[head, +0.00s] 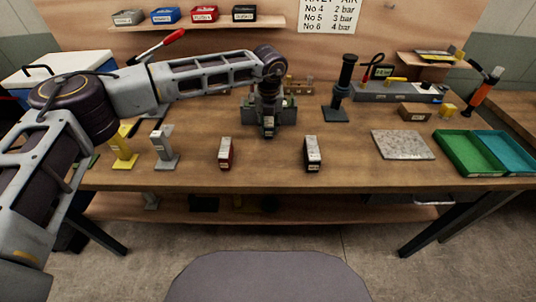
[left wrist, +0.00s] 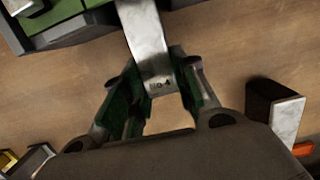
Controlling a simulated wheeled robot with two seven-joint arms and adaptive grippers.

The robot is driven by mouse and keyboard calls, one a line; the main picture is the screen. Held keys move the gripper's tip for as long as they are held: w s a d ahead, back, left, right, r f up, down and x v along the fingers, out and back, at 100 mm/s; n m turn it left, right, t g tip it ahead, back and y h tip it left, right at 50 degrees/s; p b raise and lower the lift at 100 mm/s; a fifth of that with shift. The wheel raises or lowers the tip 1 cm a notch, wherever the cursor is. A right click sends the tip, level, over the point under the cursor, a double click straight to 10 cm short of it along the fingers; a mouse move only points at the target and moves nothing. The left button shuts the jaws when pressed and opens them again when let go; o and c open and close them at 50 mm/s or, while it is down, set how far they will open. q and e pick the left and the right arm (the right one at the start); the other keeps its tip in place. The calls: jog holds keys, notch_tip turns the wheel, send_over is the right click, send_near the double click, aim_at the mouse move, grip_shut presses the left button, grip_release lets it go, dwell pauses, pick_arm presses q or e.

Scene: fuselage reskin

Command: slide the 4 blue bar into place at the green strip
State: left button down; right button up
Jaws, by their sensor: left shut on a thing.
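My left gripper (head: 268,128) reaches down at the fixture (head: 286,112) in the middle of the bench. In the left wrist view, my left gripper (left wrist: 157,78) is shut on a bar (left wrist: 147,40) with a bright metal top face marked 4. No blue shows on its visible face. The bar's far end runs toward the dark fixture with green surfaces (left wrist: 58,30), at the upper edge of that view. Whether the bar touches the green strip cannot be told. My right gripper is out of view.
A red bar (head: 226,153) and a black bar (head: 312,154) stand on the bench in front of the fixture. Grey (head: 164,150) and yellow (head: 124,152) stands are at left. A speckled plate (head: 403,145) and a green tray (head: 468,153) lie at right.

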pick_arm(q)
jog(key=shift+w, duration=1.85)
jog(key=shift+r+b, duration=0.1)
jog(key=shift+b, duration=0.2)
jog(key=c, duration=1.2)
grip_release()
jog(key=shift+w, duration=0.1)
jog(key=shift+c, duration=0.2)
